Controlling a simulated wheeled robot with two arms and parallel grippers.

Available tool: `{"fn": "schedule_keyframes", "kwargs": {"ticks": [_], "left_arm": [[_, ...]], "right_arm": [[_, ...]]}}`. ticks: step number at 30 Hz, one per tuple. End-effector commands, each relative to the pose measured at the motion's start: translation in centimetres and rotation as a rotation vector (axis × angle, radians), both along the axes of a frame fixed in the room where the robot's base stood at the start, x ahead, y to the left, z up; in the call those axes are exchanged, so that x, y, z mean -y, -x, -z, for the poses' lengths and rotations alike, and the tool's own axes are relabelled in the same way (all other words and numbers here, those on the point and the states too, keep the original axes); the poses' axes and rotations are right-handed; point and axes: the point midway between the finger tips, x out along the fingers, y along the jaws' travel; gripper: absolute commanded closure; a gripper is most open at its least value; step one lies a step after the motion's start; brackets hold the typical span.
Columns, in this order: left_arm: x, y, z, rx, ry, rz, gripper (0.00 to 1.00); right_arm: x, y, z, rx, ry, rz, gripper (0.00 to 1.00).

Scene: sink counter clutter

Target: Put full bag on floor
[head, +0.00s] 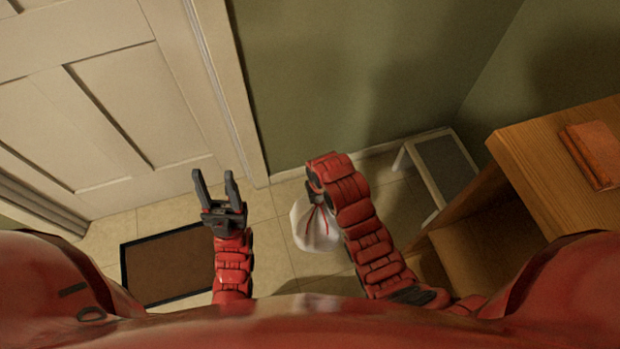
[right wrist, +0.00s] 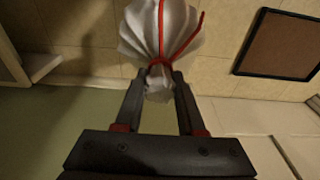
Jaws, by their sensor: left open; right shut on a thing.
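A white bag (head: 315,226) with red drawstrings hangs below my right gripper (head: 314,190) in the head view. In the right wrist view the bag (right wrist: 160,35) is gathered at its neck between the two fingertips of my right gripper (right wrist: 160,82), which is shut on it. What is inside the bag is hidden. My left gripper (head: 216,184) is open and empty, to the left of the bag, above the floor. The tiled floor (head: 265,235) shows beneath both grippers. I cannot tell whether the bag's bottom touches the floor.
A brown doormat (head: 168,264) with a dark border lies on the floor before the white door (head: 110,95). A wooden table (head: 550,165) with a reddish book (head: 592,155) stands at the right. A pale-framed object (head: 440,168) stands by the green wall. Bare tiles lie between mat and bag.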

Motion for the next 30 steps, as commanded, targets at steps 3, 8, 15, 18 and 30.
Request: {"fn": "schedule_keyframes", "kwargs": {"ticks": [3, 8, 15, 18, 30], "left_arm": [[0.0, 0.0, 0.4, 0.0, 0.0, 0.0, 0.5], [0.0, 0.0, 0.9, 0.0, 0.0, 0.0, 0.5], [0.0, 0.0, 1.5, 0.0, 0.0, 0.0, 0.5], [0.0, 0.0, 1.7, 0.0, 0.0, 0.0, 0.5], [0.0, 0.0, 2.3, 0.0, 0.0, 0.0, 0.5]], "right_arm": [[-0.7, -2.4, 0.2, 0.001, -0.001, -0.001, 1.0], [-1.5, -5.1, 0.4, 0.001, -0.002, 0.0, 1.0], [-2.3, -8.4, 0.8, 0.0, -0.001, 0.001, 1.0], [-2.5, -9.4, 0.8, 0.002, -0.002, 0.0, 1.0], [-2.7, -10.0, 2.5, -0.004, 0.0, 0.0, 1.0]]}}
